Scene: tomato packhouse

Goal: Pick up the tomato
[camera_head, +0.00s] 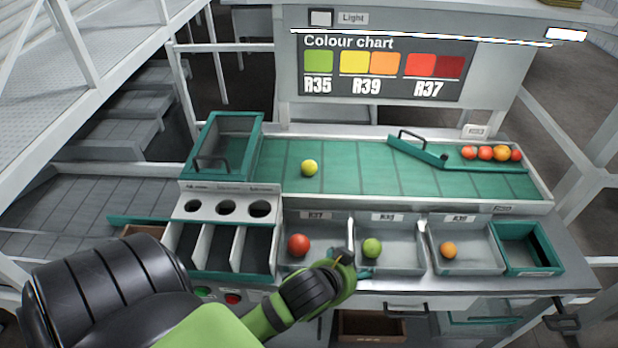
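A yellow-green tomato (309,168) lies alone on the green belt (350,180), left of its middle. A red tomato (298,245) lies in the left grey tray, a green tomato (372,248) in the middle tray and an orange tomato (449,250) in the right tray. My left gripper (344,257) is low over the divider between the left and middle trays, just left of the green tomato. Its fingers are small and seen from behind, so I cannot tell whether they are open or touch anything. My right gripper is not in view.
Several red and orange tomatoes (485,153) sit in a row behind a green angled guide (415,150) at the belt's right. A green-framed box (225,150) stands at the left, behind a panel with round holes (226,207). A green bin (527,245) is at the right.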

